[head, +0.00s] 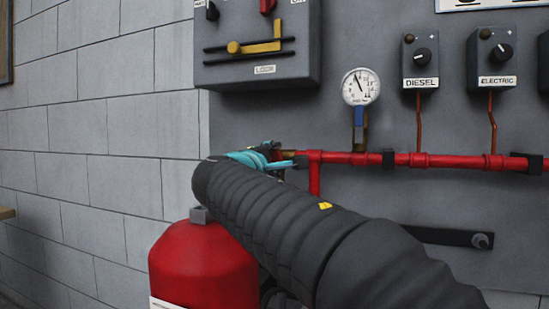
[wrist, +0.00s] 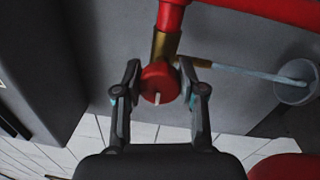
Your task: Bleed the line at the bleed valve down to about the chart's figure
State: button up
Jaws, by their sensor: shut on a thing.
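In the wrist view, my gripper (wrist: 162,82) is closed around the red round knob (wrist: 160,84) of the bleed valve, one finger on each side. The knob has a white mark pointing toward the bottom of the picture. A brass body (wrist: 166,45) joins it to the red pipe (wrist: 255,15). A pale blue streak (wrist: 245,72), apparently water, runs from a brass side spout to a grey round cup (wrist: 295,82). In the head view, my arm mostly hides the valve. The pressure gauge (head: 361,87) has its needle pointing up and slightly left; its figures are too small to read.
The red pipe (head: 395,159) runs along the grey panel. DIESEL (head: 420,60) and ELECTRIC (head: 492,57) switch boxes hang above it. A lock box (head: 258,50) is at the upper left. A red cylinder (head: 203,265) stands below my arm. A placard (head: 490,4) is cut off at the top.

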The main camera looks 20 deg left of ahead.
dwell(0.3)
jog(key=o, duration=1.2)
jog(key=shift+c, duration=0.2)
jog(key=s+a, duration=0.1)
jog(key=s, duration=1.1)
jog(key=shift+f, duration=0.45)
